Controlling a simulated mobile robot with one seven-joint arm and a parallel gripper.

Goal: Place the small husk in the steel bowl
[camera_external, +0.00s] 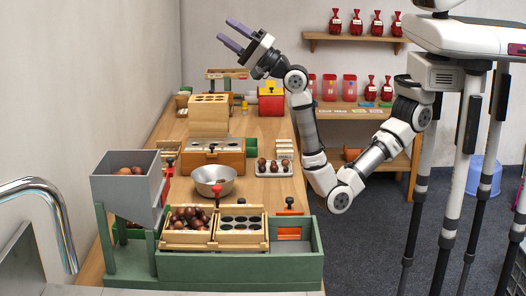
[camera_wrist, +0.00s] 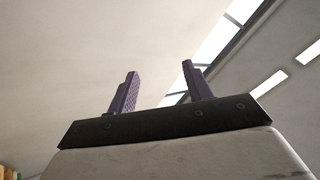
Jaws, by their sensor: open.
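The steel bowl (camera_external: 213,181) stands on the wooden table, between the orange-and-wood box and the green tray. Its visible inside looks empty. I cannot make out the small husk for certain in either view. My gripper (camera_external: 234,37) is raised high above the far part of the table, well away from the bowl, pointing up and left. Its two purple fingers are apart with nothing between them. In the wrist view my gripper (camera_wrist: 160,88) is also open and empty against the ceiling.
A green tray (camera_external: 300,270) at the front holds a wooden box of chestnuts (camera_external: 188,218) and a box with round holes (camera_external: 240,226). A grey hopper (camera_external: 126,178) stands left. A white tray (camera_external: 286,170) with brown balls is right of the bowl.

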